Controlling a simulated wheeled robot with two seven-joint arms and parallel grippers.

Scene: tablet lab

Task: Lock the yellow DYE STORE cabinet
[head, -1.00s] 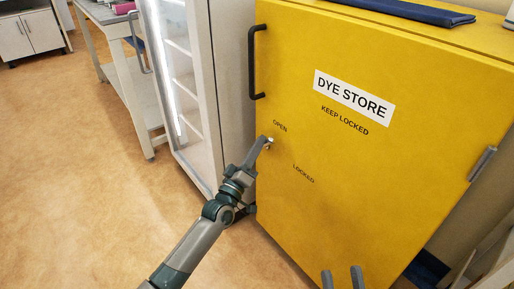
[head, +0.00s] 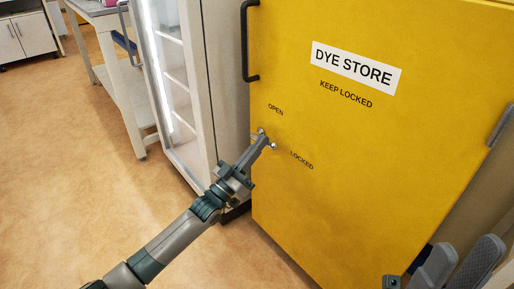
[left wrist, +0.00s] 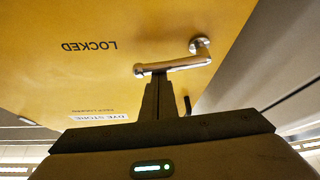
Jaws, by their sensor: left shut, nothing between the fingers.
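The yellow DYE STORE cabinet (head: 340,170) fills the right of the head view, its door shut. A small silver lever (head: 273,145) sits on the door between the words OPEN and LOCKED. In the left wrist view the lever (left wrist: 175,65) runs from its round pivot sideways toward the upside-down word LOCKED (left wrist: 89,46). My left gripper (head: 264,139) is shut and empty, its fingertips at the lever, seemingly against its side near the free end. Part of the lever is hidden in the head view. My right gripper (head: 463,250) is open at the lower right, away from the lever.
A black bar handle (head: 246,40) stands out from the door above the lever. A glass-fronted white cabinet (head: 178,100) stands close on the left. A workbench (head: 120,75) is further left. The brown floor (head: 70,170) is clear.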

